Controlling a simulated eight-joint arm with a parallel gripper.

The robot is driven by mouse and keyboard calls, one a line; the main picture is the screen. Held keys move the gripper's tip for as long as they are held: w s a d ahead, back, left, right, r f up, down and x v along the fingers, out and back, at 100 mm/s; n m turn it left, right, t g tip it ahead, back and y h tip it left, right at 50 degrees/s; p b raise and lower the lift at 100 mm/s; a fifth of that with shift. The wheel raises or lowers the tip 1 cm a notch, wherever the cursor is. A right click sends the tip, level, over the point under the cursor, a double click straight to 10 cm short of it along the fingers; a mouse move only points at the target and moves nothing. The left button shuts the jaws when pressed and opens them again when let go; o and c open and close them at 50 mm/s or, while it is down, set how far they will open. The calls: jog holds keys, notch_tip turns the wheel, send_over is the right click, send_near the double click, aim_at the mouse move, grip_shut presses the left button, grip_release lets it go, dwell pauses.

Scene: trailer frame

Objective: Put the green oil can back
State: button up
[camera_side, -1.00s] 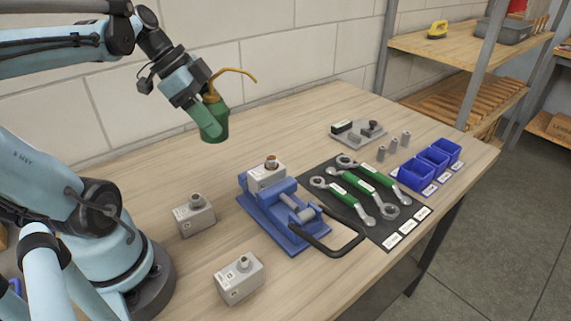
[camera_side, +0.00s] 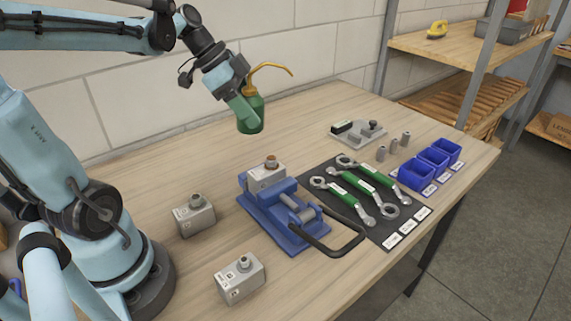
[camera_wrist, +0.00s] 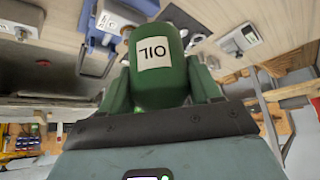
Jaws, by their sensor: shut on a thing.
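The green oil can (camera_side: 251,115) has a thin yellow-brown spout that points right. My gripper (camera_side: 246,108) is shut on the can's body and holds it upright in the air, above the back part of the bench. In the wrist view the can (camera_wrist: 158,80) sits between the two green fingers of my gripper (camera_wrist: 163,92), and its white label reads OIL. The can is clear of the bench top and touches nothing else that I can see.
A blue vise (camera_side: 290,222) holding a grey block stands mid-bench, with two grey blocks (camera_side: 194,215) (camera_side: 240,278) to its left. Wrenches lie on a dark mat (camera_side: 318,200). Blue bins (camera_side: 416,174) and a grey fixture plate (camera_side: 358,134) are further right. The bench's back is clear.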

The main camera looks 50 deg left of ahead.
jog(key=w+d+f, duration=0.3)
jog(key=w+d, duration=0.1)
jog(key=w, duration=0.3)
jog(key=w+d+f, duration=0.3)
jog(key=w+d, duration=0.1)
jog(key=w, duration=0.3)
jog(key=shift+h, duration=0.3)
jog(key=w+a+f, duration=0.1)
jog(key=a+f, duration=0.1)
jog(key=a, duration=0.1)
jog(key=w+a+f, duration=0.1)
jog(key=a+f, duration=0.1)
jog(key=a, duration=0.2)
jog(key=w+a+f, duration=0.1)
jog(key=a+f, duration=0.1)
jog(key=a, duration=0.1)
jog(key=shift+w+a+f, duration=0.1)
jog(key=shift+w+a, duration=0.15)
jog(key=shift+a, duration=0.05)
jog(key=shift+f, duration=2)
jog(key=shift+f, duration=0.15)
jog(key=o, duration=1.2)
jog(key=shift+c, duration=0.2)
